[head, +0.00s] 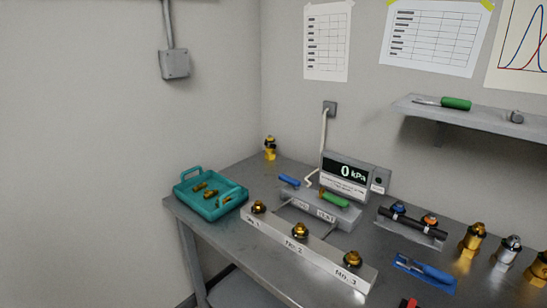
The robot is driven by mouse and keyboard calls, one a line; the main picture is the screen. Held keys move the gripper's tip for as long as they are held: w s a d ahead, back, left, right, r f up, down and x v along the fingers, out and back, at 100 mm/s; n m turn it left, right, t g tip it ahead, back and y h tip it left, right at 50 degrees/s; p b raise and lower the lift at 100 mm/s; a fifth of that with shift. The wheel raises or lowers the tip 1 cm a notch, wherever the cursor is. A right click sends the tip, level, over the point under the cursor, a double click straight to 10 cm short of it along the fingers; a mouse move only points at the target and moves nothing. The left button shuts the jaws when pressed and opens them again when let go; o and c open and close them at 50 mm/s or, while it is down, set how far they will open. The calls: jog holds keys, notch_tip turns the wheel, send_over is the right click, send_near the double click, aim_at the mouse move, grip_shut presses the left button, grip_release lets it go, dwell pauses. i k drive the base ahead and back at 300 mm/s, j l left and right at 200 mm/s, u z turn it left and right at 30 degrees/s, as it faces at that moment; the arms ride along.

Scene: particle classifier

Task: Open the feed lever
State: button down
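A grey valve block (345,216) stands on the metal bench below the pressure display. A blue-handled lever (289,181) sits at its left end and a green-handled lever (335,199) sits further right on top. Small labels are on the block's front, too small to read surely, so I cannot tell which lever is the feed. The display (345,172) reads 0 kPa. My gripper is not in view.
The bench (226,242) holds a teal tray (211,209) with brass pieces, a rail (322,262) with fittings marked No.1 to No.3, a rack (411,229), a blue tool (425,270), and several brass and silver fittings (473,240). A shelf (480,116) is above right.

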aim_at(296, 183)
jog(key=i+j, duration=1.2)
jog(key=j, duration=0.2)
